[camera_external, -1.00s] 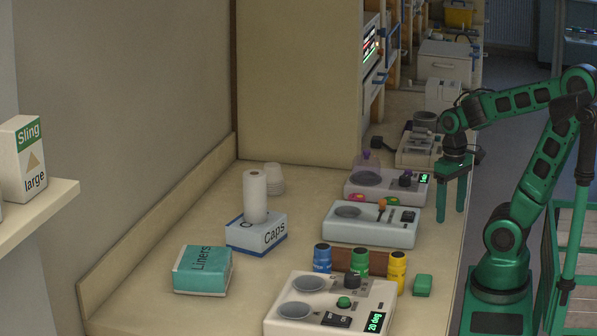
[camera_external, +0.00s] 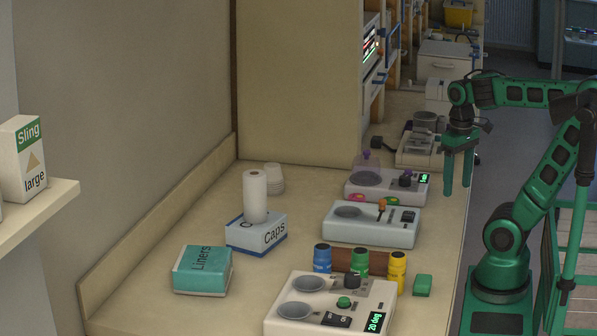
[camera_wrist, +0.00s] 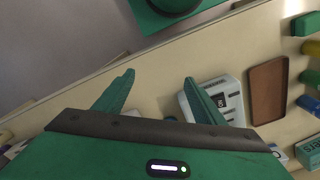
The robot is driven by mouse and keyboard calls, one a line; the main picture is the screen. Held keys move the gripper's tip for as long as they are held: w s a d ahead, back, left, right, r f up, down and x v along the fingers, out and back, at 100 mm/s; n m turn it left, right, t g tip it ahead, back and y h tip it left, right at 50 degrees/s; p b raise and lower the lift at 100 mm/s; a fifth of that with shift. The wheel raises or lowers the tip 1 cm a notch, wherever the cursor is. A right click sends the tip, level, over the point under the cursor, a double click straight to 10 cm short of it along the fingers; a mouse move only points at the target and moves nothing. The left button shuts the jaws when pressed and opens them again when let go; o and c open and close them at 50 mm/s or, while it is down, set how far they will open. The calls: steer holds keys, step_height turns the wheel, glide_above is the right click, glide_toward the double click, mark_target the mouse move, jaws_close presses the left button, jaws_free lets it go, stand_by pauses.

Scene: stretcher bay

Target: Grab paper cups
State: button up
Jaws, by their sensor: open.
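A short stack of white paper cups (camera_external: 275,178) stands on the bench near the wall in the external view. It is partly hidden behind a white paper roll (camera_external: 255,197). My gripper (camera_external: 458,190) is open and empty, pointing down by the bench's right edge, well to the right of the cups. In the wrist view, my gripper's two fingers (camera_wrist: 159,77) are spread with nothing between them. I cannot make out the cups in that view.
The roll stands on a Caps box (camera_external: 257,236); a teal Liners box (camera_external: 202,270) is nearer. Flat devices (camera_external: 372,226) lie between gripper and cups. A brown tray (camera_wrist: 267,92) shows in the wrist view. Bench between Liners box and front device is clear.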

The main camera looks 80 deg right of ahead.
step_height(320, 180, up, 7)
steer(key=n+t+h, duration=0.2)
steer(key=t+h, duration=0.3)
steer(key=t, duration=0.7)
glide_above(276, 166)
steer(key=s+a, duration=0.2)
steer(key=s, duration=0.1)
steer(key=f, duration=1)
steer(key=shift+s+d+f, duration=0.2)
steer(key=shift+s+f, duration=0.2)
steer(key=shift+w+d+f, duration=0.1)
steer(key=shift+w+f, duration=0.1)
steer(key=x, duration=0.5)
steer(key=shift+f, duration=0.1)
steer(key=x, duration=0.5)
steer(key=shift+d+f, duration=0.1)
steer(key=shift+f, duration=0.05)
steer(key=shift+s, duration=0.1)
